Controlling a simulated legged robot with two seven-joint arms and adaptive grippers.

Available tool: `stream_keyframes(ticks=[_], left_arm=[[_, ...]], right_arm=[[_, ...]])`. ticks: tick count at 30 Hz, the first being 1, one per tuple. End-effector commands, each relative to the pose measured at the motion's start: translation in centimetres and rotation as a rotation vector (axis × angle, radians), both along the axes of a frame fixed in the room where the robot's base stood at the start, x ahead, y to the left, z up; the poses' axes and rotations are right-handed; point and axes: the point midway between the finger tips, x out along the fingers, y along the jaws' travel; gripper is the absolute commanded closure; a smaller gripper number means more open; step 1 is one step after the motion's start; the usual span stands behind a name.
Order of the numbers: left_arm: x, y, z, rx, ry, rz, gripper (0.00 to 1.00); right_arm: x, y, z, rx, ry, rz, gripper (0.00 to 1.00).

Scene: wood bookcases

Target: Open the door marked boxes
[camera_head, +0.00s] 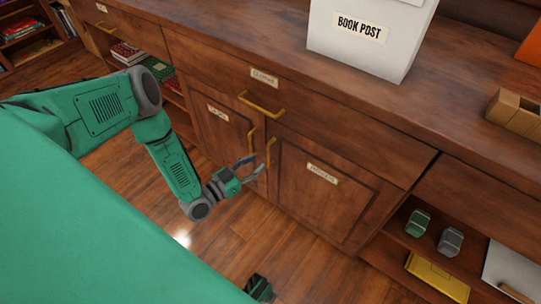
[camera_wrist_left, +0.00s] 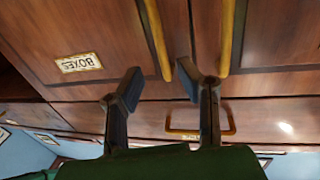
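The door marked boxes (camera_wrist_left: 105,30) shows upside down in the left wrist view, with its label (camera_wrist_left: 79,63) and its brass handle (camera_wrist_left: 155,38). By that flip, it matches the right-hand door (camera_head: 320,195) of the pair in the head view, where the label is blurred; its handle there is upright (camera_head: 271,152). The door is shut. My left gripper (camera_head: 255,168) is open just in front of the handles. In the left wrist view its fingertips (camera_wrist_left: 158,82) are spread, with the boxes handle lying between and beyond them, apparently untouched.
The neighbouring door (camera_head: 222,125) is shut, its handle (camera_head: 253,137) close beside. A drawer handle (camera_head: 262,106) juts out above. A white book post box (camera_head: 365,40) stands on the counter. Open shelves (camera_head: 430,255) lie to the right; the wooden floor (camera_head: 310,265) in front is clear.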

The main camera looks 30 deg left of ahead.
Motion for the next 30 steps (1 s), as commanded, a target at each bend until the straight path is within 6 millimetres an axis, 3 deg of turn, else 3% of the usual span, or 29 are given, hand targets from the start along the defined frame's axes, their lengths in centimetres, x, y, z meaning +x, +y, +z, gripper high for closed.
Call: stream_keyframes(ticks=[3,9,22,24,25,30], left_arm=[[2.3,-0.6,-0.2,-0.002,-0.002,0.000,0.69],[4.9,-1.5,-0.1,0.000,0.000,0.001,0.69],[5.8,-1.7,0.0,0.000,0.002,0.001,0.69],[5.8,-1.6,0.0,0.000,0.002,0.001,0.94],[5.8,-1.6,0.0,0.000,0.002,0.001,1.00],[5.8,-1.6,-0.1,0.000,0.003,0.002,1.00]], right_arm=[[0.0,0.0,-0.7,0.000,0.000,0.001,1.00],[0.0,0.0,-1.3,0.001,0.000,0.001,1.00],[0.0,0.0,-1.4,0.000,0.001,0.000,1.00],[0.0,0.0,-1.4,0.000,0.001,0.001,1.00],[0.0,0.0,-1.4,0.000,0.001,0.000,1.00],[0.0,0.0,-1.4,0.000,0.001,0.001,1.00]])
